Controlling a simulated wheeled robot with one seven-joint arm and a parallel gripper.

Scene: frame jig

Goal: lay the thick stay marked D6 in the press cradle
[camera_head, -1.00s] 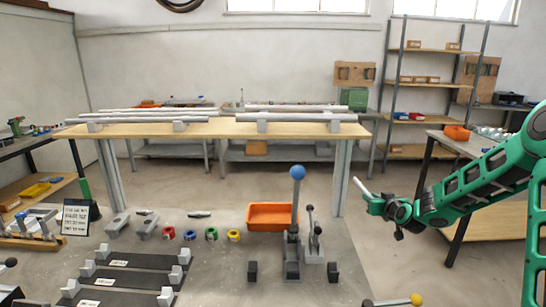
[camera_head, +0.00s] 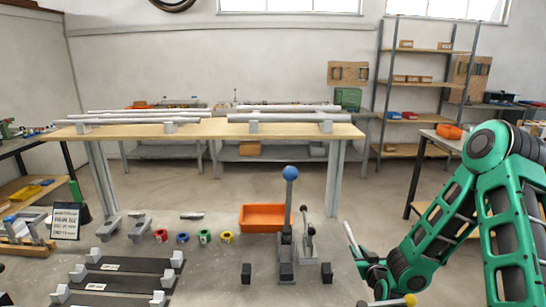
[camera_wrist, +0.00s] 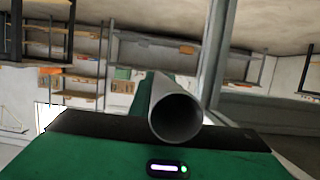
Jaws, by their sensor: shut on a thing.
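My gripper (camera_head: 368,262) is at the right of the press in the head view. It is shut on a light grey round stay (camera_head: 351,238), which sticks up, tilted to the left. In the wrist view the hollow end of the stay (camera_wrist: 176,118) faces the camera; no D6 mark is readable. The press (camera_head: 287,240), with its blue-knobbed lever, stands on the floor. The cradle seems to be the dark blocks on its left (camera_head: 246,273) and right (camera_head: 326,275); nothing lies across them. My gripper is apart from the right block.
An orange bin (camera_head: 262,217) sits behind the press. Several coloured rings (camera_head: 182,238) and grey blocks stand to its left. Dark racks with grey end supports (camera_head: 128,264) lie at front left. Long tubes rest on the wooden table (camera_head: 215,130) behind. A yellow-knobbed rod (camera_head: 408,299) is below my gripper.

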